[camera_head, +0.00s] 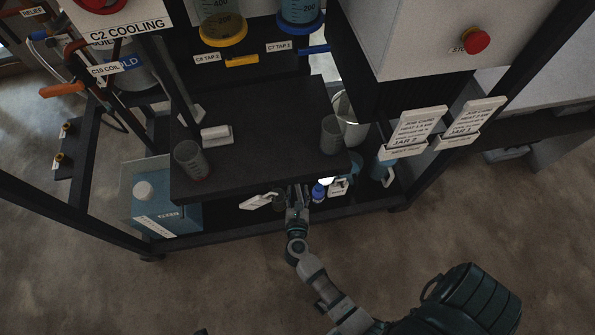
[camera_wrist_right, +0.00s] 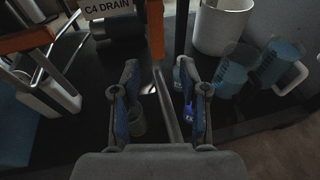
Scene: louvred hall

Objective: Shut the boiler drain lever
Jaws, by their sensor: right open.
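A "C4 DRAIN" label (camera_wrist_right: 108,7) is at the top of the right wrist view. Just right of it is an upright orange bar (camera_wrist_right: 155,30), with another orange bar (camera_wrist_right: 28,39) to the left. I cannot tell for sure which is the drain lever. My right gripper (camera_wrist_right: 161,97) is open, its blue-padded fingers either side of a thin grey rod (camera_wrist_right: 166,108), with no visible grip on it. In the head view my right gripper (camera_head: 297,190) reaches under the front edge of the dark shelf (camera_head: 260,135), which hides the drain. My left gripper is not in view.
The lower shelf holds a blue box (camera_head: 160,205), a small blue bottle (camera_head: 318,192) and a blue jug (camera_head: 383,170). A white bucket (camera_wrist_right: 222,25) stands right of my fingers. Two cups (camera_head: 192,160) (camera_head: 331,135) stand on the upper shelf. The floor in front is clear.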

